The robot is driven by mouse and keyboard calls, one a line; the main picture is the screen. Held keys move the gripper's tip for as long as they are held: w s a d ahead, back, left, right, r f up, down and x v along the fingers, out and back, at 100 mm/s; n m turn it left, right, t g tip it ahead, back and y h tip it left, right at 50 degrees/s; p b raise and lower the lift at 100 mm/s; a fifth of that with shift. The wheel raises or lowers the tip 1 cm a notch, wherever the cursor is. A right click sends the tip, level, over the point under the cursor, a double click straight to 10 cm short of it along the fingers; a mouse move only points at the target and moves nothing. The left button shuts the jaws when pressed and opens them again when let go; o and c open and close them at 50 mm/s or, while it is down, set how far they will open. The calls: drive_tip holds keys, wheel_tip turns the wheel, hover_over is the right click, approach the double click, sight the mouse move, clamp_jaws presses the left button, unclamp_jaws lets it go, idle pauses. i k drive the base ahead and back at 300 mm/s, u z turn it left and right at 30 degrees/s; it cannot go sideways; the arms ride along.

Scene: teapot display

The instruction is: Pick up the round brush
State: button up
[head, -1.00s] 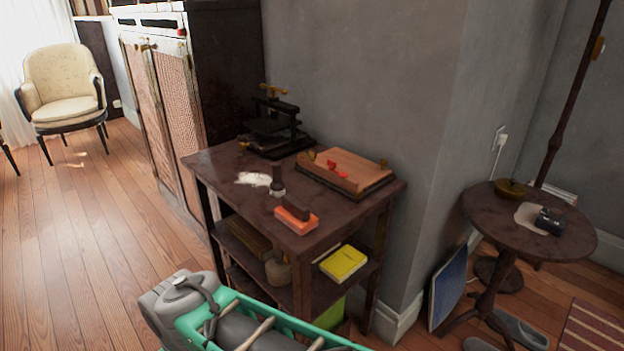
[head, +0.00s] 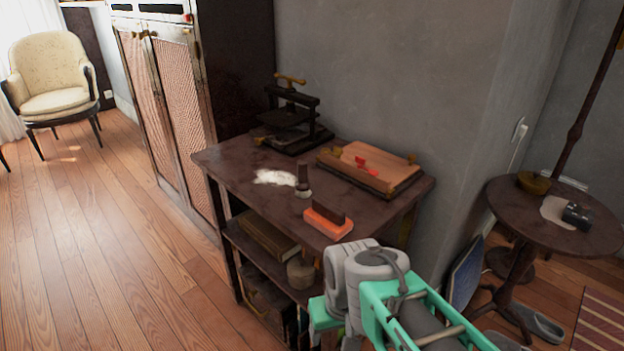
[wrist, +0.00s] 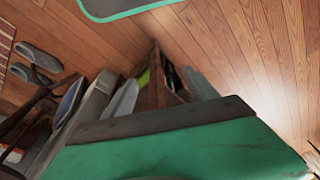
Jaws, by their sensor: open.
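A small upright brush-like piece with a dark handle and pale foot (head: 303,182) stands on the dark table top (head: 235,165), just right of a white patch; I take it for the round brush. A round brown piece with a short stem (head: 300,272) sits on the shelf below; I cannot tell whether it is a brush. My gripper shows in the wrist view with its two grey fingers apart (wrist: 160,77) and nothing visible between them. In the head view my arm is in front of the table's right front corner, and the fingers are hidden.
An orange block with a dark top (head: 328,222) lies near the table's front edge. A black press (head: 290,125) and a wooden board in a frame (head: 370,167) stand behind. A round side table (head: 560,215) is at right.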

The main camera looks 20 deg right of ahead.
sight(303, 186)
drive_tip(key=k, duration=0.6)
drive_tip(key=u, duration=0.8)
drive_tip(key=i, duration=0.65)
drive_tip(key=u, duration=0.5)
drive_tip(key=i, duration=0.8)
drive_tip(key=z, duration=0.3)
